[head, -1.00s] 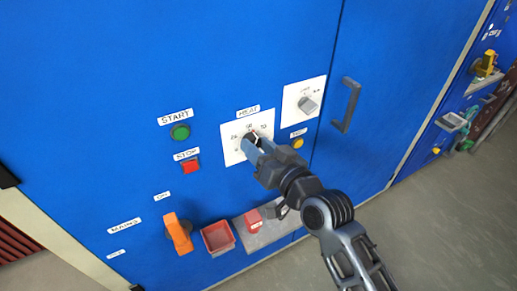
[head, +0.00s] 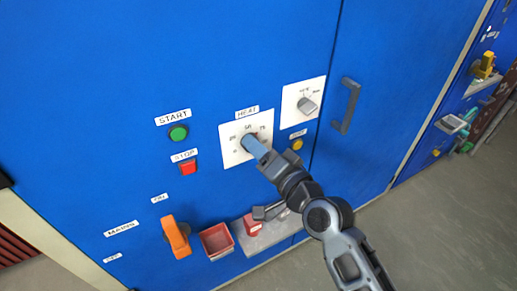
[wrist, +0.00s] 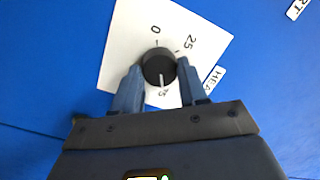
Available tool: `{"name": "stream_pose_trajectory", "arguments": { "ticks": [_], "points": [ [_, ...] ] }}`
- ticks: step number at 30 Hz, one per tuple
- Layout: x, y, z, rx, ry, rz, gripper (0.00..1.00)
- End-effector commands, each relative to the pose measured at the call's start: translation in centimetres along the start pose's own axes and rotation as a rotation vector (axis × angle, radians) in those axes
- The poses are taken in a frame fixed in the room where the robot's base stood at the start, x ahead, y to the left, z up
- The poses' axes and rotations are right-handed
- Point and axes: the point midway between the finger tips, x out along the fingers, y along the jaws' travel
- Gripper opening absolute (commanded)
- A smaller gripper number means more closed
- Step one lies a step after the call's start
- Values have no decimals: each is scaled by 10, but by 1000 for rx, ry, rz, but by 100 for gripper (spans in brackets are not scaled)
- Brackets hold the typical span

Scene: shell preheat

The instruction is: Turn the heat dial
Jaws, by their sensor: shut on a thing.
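The heat dial (wrist: 158,66) is a round black knob with a white pointer line, on a white scale plate (head: 230,154) marked 0, 25, 50 and 75. In the wrist view the pointer line runs down toward the 75 mark. My gripper (wrist: 159,68) is shut on the knob, with one blue finger on each side of it. In the head view my gripper (head: 254,147) reaches the plate from the lower right and hides most of the knob. The HEAT label (head: 247,113) sits above the plate.
A green start button (head: 178,133) and red stop button (head: 188,168) are left of the plate. Another dial (head: 307,104) and a door handle (head: 347,105) are to its right. An orange lever (head: 176,237) and red bin (head: 217,240) are below. Floor is open at right.

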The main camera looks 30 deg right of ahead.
Motion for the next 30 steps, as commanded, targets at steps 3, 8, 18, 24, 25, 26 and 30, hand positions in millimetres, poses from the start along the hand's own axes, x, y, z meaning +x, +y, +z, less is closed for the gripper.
{"name": "stream_pose_trajectory", "arguments": {
  "ticks": [3,8,18,24,25,26,30],
  "points": [
    [0,1,2,11,-3,1,12],
    [0,1,2,14,-3,1,12],
    [0,1,1,13,-2,1,56],
    [0,0,1,12,0,0,68],
    [0,0,1,12,0,0,68],
    [0,0,0,12,0,-1,68],
    [-2,1,1,12,0,-1,68]
  ]
}}
